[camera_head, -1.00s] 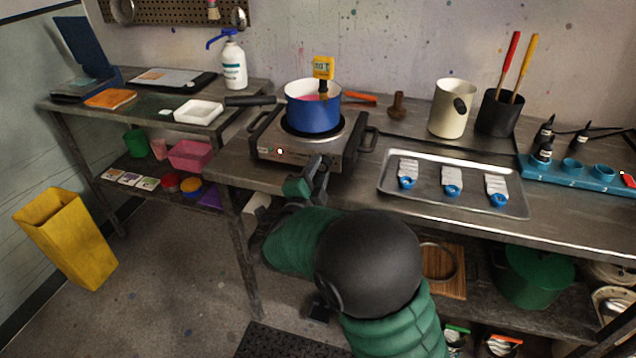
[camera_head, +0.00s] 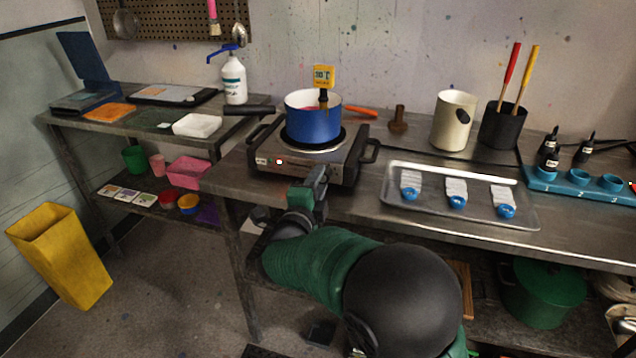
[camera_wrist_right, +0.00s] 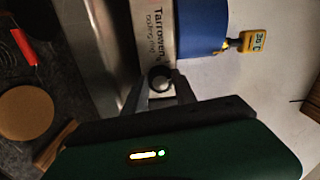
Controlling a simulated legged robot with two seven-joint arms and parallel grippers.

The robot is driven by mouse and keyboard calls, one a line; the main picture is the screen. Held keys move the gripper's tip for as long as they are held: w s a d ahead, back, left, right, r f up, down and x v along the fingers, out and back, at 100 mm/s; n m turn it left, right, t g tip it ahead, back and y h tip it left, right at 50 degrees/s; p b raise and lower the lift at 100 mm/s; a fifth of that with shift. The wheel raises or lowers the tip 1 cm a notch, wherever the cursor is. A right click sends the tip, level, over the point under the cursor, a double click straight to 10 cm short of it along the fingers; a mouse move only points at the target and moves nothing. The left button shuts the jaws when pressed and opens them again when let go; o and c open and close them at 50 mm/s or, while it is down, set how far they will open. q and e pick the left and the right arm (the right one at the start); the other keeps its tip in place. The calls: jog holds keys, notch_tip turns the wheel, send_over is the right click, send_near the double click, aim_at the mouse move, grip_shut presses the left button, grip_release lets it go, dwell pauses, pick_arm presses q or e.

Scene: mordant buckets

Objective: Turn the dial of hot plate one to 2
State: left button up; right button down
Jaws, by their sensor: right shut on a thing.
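My right gripper (camera_head: 319,172) is at the right part of that front panel and covers the dial in the head view. In the right wrist view the fingers are shut around the round dark dial (camera_wrist_right: 160,80), beside the panel lettering. The dial's pointer and number marks are too small to read. My left gripper is not in view.
The pot's handle (camera_head: 249,110) sticks out left. A metal tray (camera_head: 430,212) with several swatches lies right of the hot plate. A cream pitcher (camera_head: 453,120) stands behind it.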

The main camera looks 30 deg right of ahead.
jog(key=c, duration=1)
grip_release()
jog(key=shift+d+f, duration=0.1)
jog(key=shift+f, duration=0.05)
jog(key=p+v, duration=0.2)
jog(key=v, duration=1.5)
jog(key=shift+w, duration=0.1)
